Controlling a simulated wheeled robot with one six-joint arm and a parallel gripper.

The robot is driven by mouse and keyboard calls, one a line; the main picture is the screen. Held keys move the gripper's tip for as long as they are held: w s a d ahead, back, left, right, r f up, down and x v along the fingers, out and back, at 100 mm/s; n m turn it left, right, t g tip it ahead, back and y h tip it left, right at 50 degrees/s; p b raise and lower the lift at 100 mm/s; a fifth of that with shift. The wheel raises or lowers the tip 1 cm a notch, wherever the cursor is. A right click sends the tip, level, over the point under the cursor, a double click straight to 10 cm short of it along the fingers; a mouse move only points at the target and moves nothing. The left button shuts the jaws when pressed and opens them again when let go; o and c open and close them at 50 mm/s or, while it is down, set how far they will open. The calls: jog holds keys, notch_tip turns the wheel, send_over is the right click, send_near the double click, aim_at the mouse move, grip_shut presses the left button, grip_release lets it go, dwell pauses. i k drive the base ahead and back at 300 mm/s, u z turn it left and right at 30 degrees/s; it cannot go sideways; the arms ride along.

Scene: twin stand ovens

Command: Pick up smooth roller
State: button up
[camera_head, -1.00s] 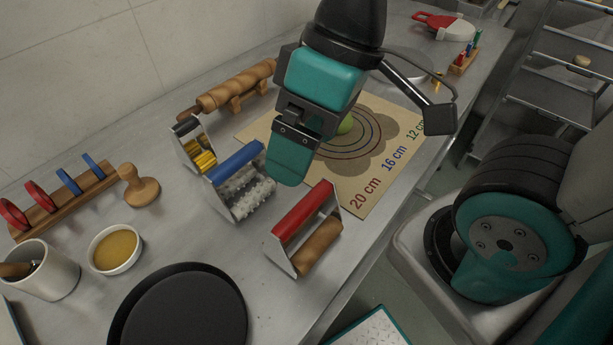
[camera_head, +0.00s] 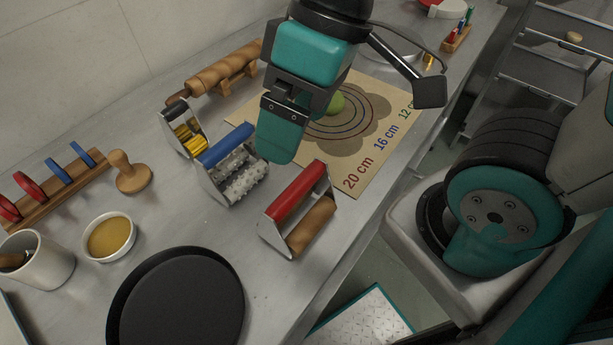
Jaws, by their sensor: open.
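The smooth roller (camera_head: 312,226) is a plain wooden cylinder in a metal frame with a red handle (camera_head: 297,190). It stands on the steel counter, left of the mat's near corner. My gripper (camera_head: 278,150) is open and empty, with its teal fingers pointing down. In the picture its tips are just above and left of the red handle, apart from it. The fingers overlap in this view, so the gap between them is hidden. A blue-handled spiked roller (camera_head: 243,182) stands to the left, close to the fingertips in the picture.
A yellow roller (camera_head: 187,136) and a rolling pin on a stand (camera_head: 218,72) are further back. A printed mat (camera_head: 350,180) with green dough (camera_head: 335,102) lies behind my gripper. A black pan (camera_head: 180,305) and a sauce bowl (camera_head: 109,238) are at front left. The counter edge is right of the red-handled roller.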

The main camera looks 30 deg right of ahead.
aim_at(316, 176)
jog(key=z, duration=1.6)
jog(key=k, duration=1)
jog(key=u, duration=1.05)
